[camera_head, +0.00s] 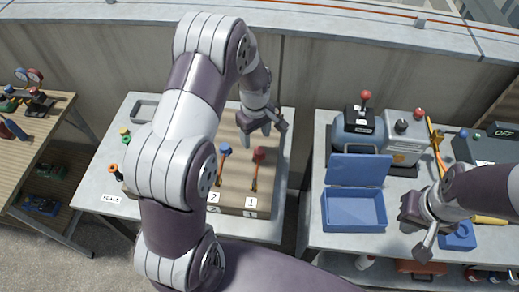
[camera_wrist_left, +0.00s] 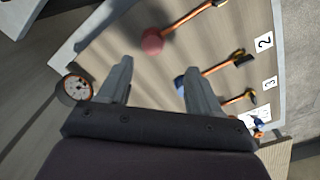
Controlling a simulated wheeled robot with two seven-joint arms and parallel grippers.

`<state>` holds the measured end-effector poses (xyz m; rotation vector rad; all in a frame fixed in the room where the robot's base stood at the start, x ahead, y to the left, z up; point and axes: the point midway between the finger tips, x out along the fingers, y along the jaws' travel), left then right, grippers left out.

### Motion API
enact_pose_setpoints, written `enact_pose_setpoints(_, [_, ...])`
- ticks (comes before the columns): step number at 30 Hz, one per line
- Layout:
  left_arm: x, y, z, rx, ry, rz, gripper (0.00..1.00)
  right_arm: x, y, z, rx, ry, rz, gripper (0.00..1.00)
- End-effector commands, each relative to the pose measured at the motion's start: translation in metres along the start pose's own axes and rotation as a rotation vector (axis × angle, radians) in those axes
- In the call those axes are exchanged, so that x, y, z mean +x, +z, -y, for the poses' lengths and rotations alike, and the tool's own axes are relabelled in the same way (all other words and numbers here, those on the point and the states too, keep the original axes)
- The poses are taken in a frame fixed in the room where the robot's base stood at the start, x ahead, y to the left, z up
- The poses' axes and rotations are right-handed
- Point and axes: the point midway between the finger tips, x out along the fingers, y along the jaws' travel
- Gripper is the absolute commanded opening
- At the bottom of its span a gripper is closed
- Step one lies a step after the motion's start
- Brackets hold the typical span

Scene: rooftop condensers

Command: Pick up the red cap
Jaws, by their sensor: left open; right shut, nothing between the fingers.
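The red cap (camera_head: 259,153) sits on the end of a copper stub by the label 1 on the wooden board (camera_head: 234,185). In the left wrist view the red cap (camera_wrist_left: 152,42) lies just beyond my fingertips, toward the left finger. My left gripper (camera_head: 260,128) is open, above the board and just behind the red cap, apart from it. Its two fingers show in the left wrist view (camera_wrist_left: 155,70) with nothing held. A blue cap (camera_head: 225,149) sits on the stub by the label 2. My right gripper (camera_head: 424,240) is shut and empty over the right bench.
A round gauge (camera_wrist_left: 75,88) shows beside my left finger. My left arm hides part of the left bench and board. An open blue box (camera_head: 354,210), a tank (camera_head: 358,130) with a red knob and a small blue block (camera_head: 458,237) stand on the right bench. A gap separates the benches.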

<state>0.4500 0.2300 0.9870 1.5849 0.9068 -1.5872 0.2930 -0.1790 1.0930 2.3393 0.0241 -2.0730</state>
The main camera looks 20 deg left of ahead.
Motion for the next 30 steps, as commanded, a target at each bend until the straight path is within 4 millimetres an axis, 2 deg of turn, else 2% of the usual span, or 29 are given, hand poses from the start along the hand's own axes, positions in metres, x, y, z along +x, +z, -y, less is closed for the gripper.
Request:
enact_pose_setpoints(7, [0.032, 0.002, -0.003, 0.003, -0.002, 0.002, 0.64, -0.013, -0.002, 0.000, 0.000, 0.000, 0.000, 0.00])
enact_pose_setpoints(10, [0.050, 0.004, -0.008, 0.004, -0.002, 0.002, 0.64, -0.022, -0.003, 0.000, 0.000, 0.000, 0.000, 0.00])
enact_pose_setpoints(13, [0.067, 0.003, -0.008, 0.003, 0.000, 0.000, 0.64, -0.024, -0.003, 0.000, 0.000, 0.000, 0.000, 0.00])
enact_pose_setpoints(16, [0.075, 0.003, -0.008, 0.003, 0.001, 0.000, 0.64, -0.024, -0.003, 0.000, 0.000, 0.000, 0.000, 0.00])
enact_pose_setpoints(21, [0.075, 0.003, -0.008, 0.003, 0.001, -0.001, 0.64, -0.023, -0.003, 0.000, 0.000, 0.000, 0.000, 0.00])
enact_pose_setpoints(23, [0.075, 0.003, -0.008, 0.003, 0.001, -0.001, 0.44, -0.023, -0.003, 0.000, 0.000, 0.000, 0.000, 0.00])
enact_pose_setpoints(24, [0.075, 0.003, -0.008, 0.003, 0.001, -0.001, 0.31, -0.023, -0.003, 0.000, 0.000, 0.000, 0.000, 0.00])
enact_pose_setpoints(26, [0.075, 0.003, -0.008, 0.003, 0.001, -0.001, 0.12, -0.023, -0.003, 0.000, 0.000, 0.000, 0.000, 0.00])
enact_pose_setpoints(27, [0.075, 0.003, -0.008, 0.003, 0.001, -0.001, 0.05, -0.023, -0.003, 0.000, 0.000, 0.000, 0.000, 0.00])
enact_pose_setpoints(30, [0.075, 0.003, -0.008, 0.003, 0.001, -0.001, 0.05, -0.023, -0.003, 0.000, 0.000, 0.000, 0.000, 0.00])
